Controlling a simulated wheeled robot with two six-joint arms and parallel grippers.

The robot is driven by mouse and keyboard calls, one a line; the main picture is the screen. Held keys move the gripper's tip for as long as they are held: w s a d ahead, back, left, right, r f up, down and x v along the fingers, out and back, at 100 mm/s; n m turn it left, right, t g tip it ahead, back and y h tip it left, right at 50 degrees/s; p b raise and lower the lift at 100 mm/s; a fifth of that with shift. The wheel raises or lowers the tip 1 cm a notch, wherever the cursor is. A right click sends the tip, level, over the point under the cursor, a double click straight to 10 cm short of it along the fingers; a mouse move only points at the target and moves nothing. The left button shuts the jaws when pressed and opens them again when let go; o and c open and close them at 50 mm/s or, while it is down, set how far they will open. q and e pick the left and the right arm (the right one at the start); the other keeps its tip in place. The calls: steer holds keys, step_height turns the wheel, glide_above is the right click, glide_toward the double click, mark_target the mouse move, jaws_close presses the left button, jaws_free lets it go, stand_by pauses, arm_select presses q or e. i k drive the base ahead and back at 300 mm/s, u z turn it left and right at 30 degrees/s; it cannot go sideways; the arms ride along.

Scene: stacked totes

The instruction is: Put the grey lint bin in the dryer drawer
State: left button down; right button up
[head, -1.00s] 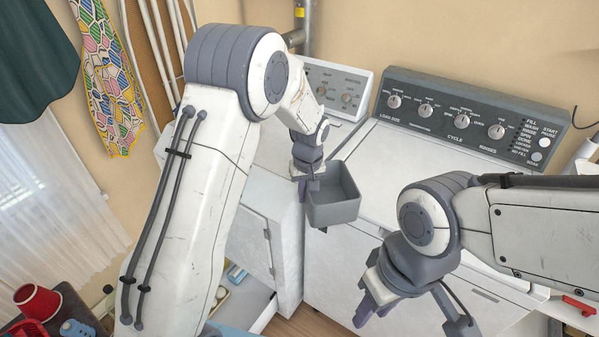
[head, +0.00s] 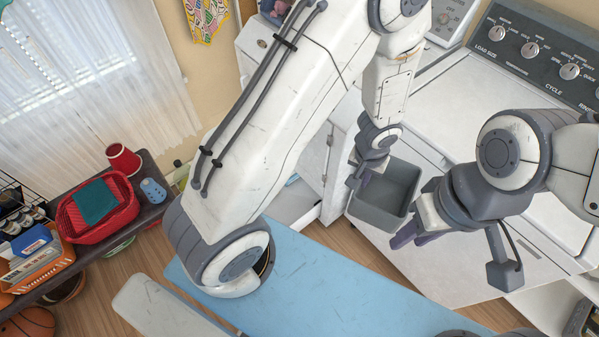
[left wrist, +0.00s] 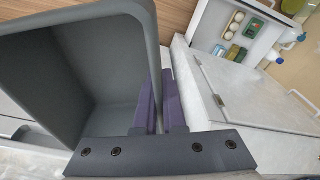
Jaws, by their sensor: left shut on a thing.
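The grey lint bin (head: 382,212) is an open-topped box, held in the air in front of the white machines. My left gripper (head: 362,180) is shut on one wall of it. In the left wrist view, the purple fingers (left wrist: 164,98) pinch the wall of the bin (left wrist: 60,75), which looks empty inside. The open white drawer (head: 297,203) is low down, left of the bin and partly hidden by my left arm. The left wrist view shows the drawer (left wrist: 212,25) at upper right, apart from the bin. My right gripper (head: 415,236) is close right of the bin, its opening unclear.
Inside the drawer are white balls (left wrist: 236,19) and a green box (left wrist: 254,27). The white cabinet door (left wrist: 245,95) lies between bin and drawer. A blue surface (head: 310,285) lies below. A dark bench (head: 158,208) with a red basket (head: 128,208) stands left.

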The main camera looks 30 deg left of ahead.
mark_target(279, 215)
steer(key=u, duration=0.7)
steer(key=k, duration=1.05)
steer(key=u, duration=1.5)
steer(key=i, duration=1.15)
steer(key=z, duration=1.25)
steer(key=i, duration=0.9)
steer(key=z, duration=1)
